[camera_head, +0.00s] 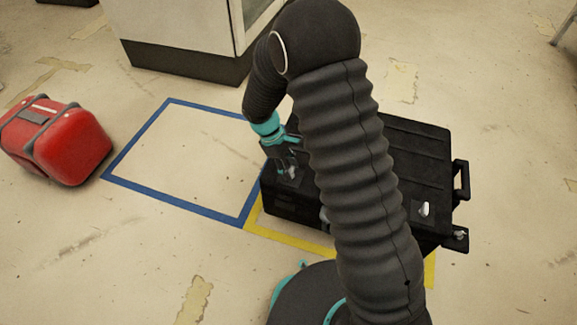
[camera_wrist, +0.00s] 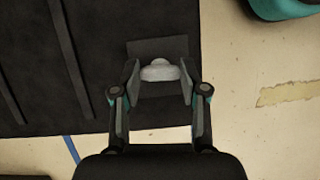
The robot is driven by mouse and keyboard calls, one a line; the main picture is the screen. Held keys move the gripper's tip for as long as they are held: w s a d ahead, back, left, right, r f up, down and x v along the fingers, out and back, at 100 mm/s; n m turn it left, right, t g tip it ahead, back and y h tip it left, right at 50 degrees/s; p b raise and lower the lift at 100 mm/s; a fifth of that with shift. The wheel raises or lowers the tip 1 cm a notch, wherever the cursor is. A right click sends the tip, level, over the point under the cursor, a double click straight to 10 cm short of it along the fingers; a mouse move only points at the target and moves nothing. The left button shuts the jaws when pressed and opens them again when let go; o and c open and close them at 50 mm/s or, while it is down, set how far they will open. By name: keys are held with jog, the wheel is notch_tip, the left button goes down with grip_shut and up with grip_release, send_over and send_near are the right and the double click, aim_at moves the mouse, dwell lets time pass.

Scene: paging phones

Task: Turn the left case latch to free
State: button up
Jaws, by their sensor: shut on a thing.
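The black case (camera_head: 405,150) lies on the floor in the head view, partly hidden behind my arm. The left latch (camera_wrist: 160,71) is a pale grey knob on a dark plate (camera_wrist: 177,48) near the case's edge in the wrist view. My gripper (camera_wrist: 160,75) has its two fingers on either side of this knob and is shut on it. In the head view my gripper (camera_head: 291,172) is at the left end of the case top. The right latch (camera_head: 424,209), a small pale knob, is at the case's right end. Fine turn of the left latch is hard to tell.
A blue-taped rectangle (camera_head: 170,101) of bare floor is left of the case. Yellow tape (camera_head: 290,240) runs along the case's front. A red suitcase (camera_head: 72,145) lies at far left. A white cabinet (camera_head: 185,25) stands behind.

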jog(key=m+g+y+p, duration=0.1)
jog(key=m, duration=0.3)
jog(key=shift+w+d, duration=0.1)
jog(key=shift+w, duration=0.05)
jog(key=m, duration=0.2)
jog(key=m+g+y+p, duration=0.1)
jog(key=m, duration=0.1)
jog(key=shift+d+m+y, duration=0.1)
jog(key=shift+m+y, duration=0.2)
jog(key=m, duration=0.2)
jog(key=m+y+p, duration=0.1)
jog(key=m, duration=0.1)
jog(key=shift+m+y, duration=0.3)
jog(key=shift+d+m+y, duration=0.1)
jog(key=shift+m+y, duration=0.6)
jog(key=shift+m, duration=1.1)
jog(key=o, duration=1.1)
jog(key=shift+o, duration=0.2)
